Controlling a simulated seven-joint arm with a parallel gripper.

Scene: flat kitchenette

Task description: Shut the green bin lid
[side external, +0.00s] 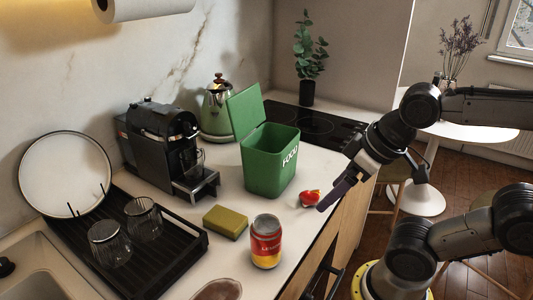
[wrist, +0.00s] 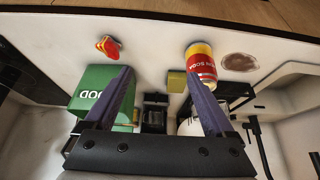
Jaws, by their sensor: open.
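The green bin (side external: 270,172) stands upright on the counter, with white lettering on its front. Its green lid (side external: 245,111) is raised, standing tilted up at the bin's back left edge, so the top is open. The bin also shows in the wrist view (wrist: 92,86), at left, partly covered by a finger; I cannot make out the lid clearly there. My gripper (side external: 325,203) is at the counter's front edge, right of the bin and apart from it. In the wrist view my gripper (wrist: 159,74) has its two fingers spread wide with nothing held between them.
A small red-and-yellow item (side external: 309,198) lies between bin and gripper. A can (side external: 266,242) and a sponge (side external: 226,221) stand in front. A coffee machine (side external: 165,145) is left of the bin; a kettle (side external: 217,108) is behind the lid. A dark cooktop (side external: 330,128) is behind right.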

